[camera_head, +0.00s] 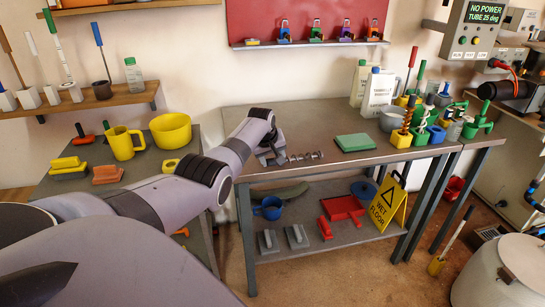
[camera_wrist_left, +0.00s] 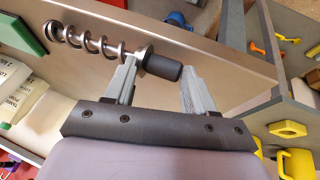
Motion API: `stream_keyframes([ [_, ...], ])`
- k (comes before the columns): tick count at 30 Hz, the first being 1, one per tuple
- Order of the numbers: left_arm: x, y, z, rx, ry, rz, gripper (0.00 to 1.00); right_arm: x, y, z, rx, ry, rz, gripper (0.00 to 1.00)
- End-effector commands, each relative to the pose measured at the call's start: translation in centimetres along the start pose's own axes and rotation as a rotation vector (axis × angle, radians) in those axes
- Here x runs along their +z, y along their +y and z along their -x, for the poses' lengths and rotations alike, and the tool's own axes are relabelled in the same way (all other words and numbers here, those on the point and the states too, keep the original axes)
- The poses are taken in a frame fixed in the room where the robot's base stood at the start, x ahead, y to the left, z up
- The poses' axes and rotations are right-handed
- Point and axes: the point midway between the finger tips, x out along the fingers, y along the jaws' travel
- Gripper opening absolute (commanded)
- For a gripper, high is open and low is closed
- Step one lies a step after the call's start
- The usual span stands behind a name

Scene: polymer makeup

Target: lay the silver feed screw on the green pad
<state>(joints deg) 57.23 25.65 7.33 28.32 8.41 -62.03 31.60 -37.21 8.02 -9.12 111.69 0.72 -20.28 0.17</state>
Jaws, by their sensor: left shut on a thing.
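The silver feed screw (camera_head: 304,156) has a bright spiral and a dark handle end. My left gripper (camera_head: 270,155) is shut on it near the front edge of the workbench, to the left of the green pad. In the left wrist view the dark handle of the screw (camera_wrist_left: 95,42) lies between the fingers of the gripper (camera_wrist_left: 162,68), and the spiral sticks out to the upper left. The flat green pad (camera_head: 354,142) lies bare on the bench; its corner shows in the left wrist view (camera_wrist_left: 22,32). Whether the screw touches the bench is unclear. My right gripper is not in view.
The bench top (camera_head: 300,120) is clear around the pad.

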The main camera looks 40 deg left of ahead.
Motion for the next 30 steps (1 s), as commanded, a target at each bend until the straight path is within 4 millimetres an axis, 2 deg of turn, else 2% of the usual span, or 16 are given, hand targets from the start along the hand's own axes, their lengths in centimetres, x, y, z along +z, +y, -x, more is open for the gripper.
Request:
stream_keyframes([
  [1, 0.77, -0.35, -0.53, -0.011, -0.019, -0.003, 0.19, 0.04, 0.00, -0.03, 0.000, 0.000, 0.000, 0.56],
  [12, 0.77, -0.35, -0.54, -0.011, -0.019, -0.003, 0.19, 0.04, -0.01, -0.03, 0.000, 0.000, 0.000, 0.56],
  [13, 0.77, -0.35, -0.54, -0.011, -0.019, -0.003, 0.58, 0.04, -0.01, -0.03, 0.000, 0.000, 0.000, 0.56],
  [15, 0.76, -0.36, -0.54, -0.011, -0.018, -0.003, 0.81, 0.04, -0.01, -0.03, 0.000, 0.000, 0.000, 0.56],
  [16, 0.75, -0.35, -0.53, -0.011, -0.018, -0.003, 0.84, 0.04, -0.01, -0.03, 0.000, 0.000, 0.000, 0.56],
  [30, 0.34, -0.19, 0.04, -0.006, -0.008, -0.003, 0.84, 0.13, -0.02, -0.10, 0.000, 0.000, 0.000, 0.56],
])
